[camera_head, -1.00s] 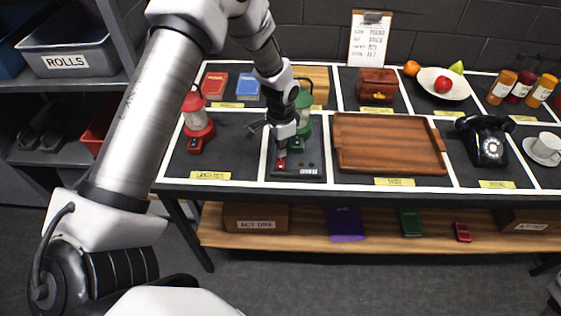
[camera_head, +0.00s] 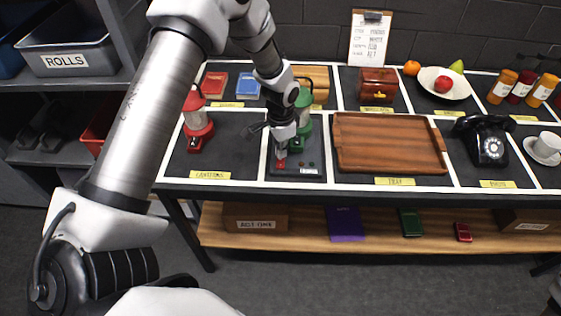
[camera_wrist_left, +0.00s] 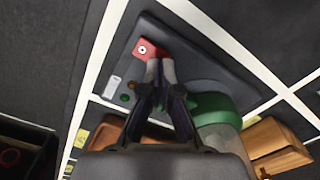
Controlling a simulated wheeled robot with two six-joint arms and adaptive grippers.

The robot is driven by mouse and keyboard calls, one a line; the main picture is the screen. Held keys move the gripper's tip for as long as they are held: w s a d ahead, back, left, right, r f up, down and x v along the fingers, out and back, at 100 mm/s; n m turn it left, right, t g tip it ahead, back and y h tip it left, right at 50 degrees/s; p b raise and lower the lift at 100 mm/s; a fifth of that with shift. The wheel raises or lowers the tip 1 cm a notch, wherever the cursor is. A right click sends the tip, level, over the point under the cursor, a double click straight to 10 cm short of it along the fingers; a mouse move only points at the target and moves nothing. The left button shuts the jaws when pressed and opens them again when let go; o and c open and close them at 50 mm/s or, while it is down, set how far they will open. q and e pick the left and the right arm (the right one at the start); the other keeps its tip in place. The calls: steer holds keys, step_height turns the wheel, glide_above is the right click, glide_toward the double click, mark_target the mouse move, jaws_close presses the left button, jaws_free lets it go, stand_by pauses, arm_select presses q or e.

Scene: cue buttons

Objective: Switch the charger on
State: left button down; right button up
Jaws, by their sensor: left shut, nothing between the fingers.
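The charger (camera_head: 315,160) is a dark plate near the table's front edge; it also shows in the left wrist view (camera_wrist_left: 195,62). A red block (camera_head: 281,164) with a white round mark sits at its left side and shows clearly in the left wrist view (camera_wrist_left: 142,48). A green lantern (camera_head: 304,122) stands at the charger's back, partly hidden by my arm. My left gripper (camera_head: 281,151) is shut and empty, pointing down. Its fingertips (camera_wrist_left: 160,66) are at the edge of the red block; I cannot tell whether they touch. My right gripper is out of view.
A red lantern (camera_head: 196,125) stands left of the charger. A wooden tray (camera_head: 388,118) lies to its right, then a black telephone (camera_head: 486,145). Red and blue books (camera_head: 248,84) and a wooden box lie behind. The strip in front of the charger is clear.

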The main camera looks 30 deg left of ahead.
arm_select(q)
steer(key=shift+f+b, duration=0.45)
steer(key=shift+f, duration=0.4)
stand_by(0.3)
steer(key=shift+r, duration=0.1)
steer(key=shift+r+p, duration=0.55)
steer(key=shift+p, duration=0.15)
step_height(320, 180, up, 6)
steer(key=p, duration=0.5)
steer(key=shift+f, duration=0.1)
steer(key=shift+f, duration=0.1)
